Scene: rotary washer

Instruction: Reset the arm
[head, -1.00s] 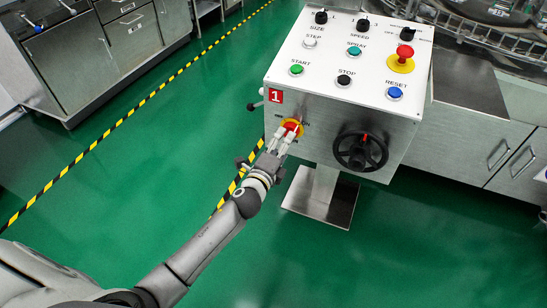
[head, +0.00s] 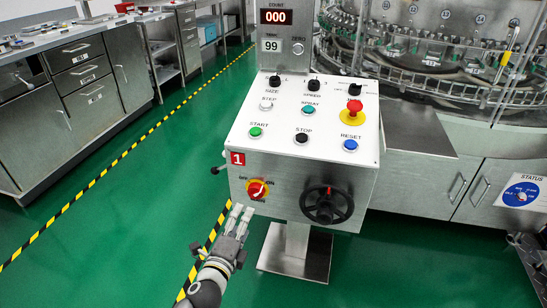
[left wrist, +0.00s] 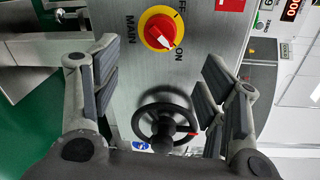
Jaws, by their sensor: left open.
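My left gripper (head: 238,224) is open and empty, just below and left of the red rotary main switch (head: 257,190) on the front of the control box (head: 290,184). The switch sits on a yellow plate marked OFF, ON and MAIN. In the left wrist view the switch (left wrist: 160,31) lies ahead between the spread fingers, apart from them, with its white pointer toward ON. A black handwheel (head: 327,205) with a red mark is right of the switch; it also shows in the left wrist view (left wrist: 166,124). My right gripper is in neither view.
The panel top carries a green START button (head: 255,132), a black STOP button (head: 302,138), a blue RESET button (head: 350,145) and a red emergency stop (head: 354,106). A display (head: 276,17) reads 000. A status dial (head: 522,194) is at right. Green floor is clear at left.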

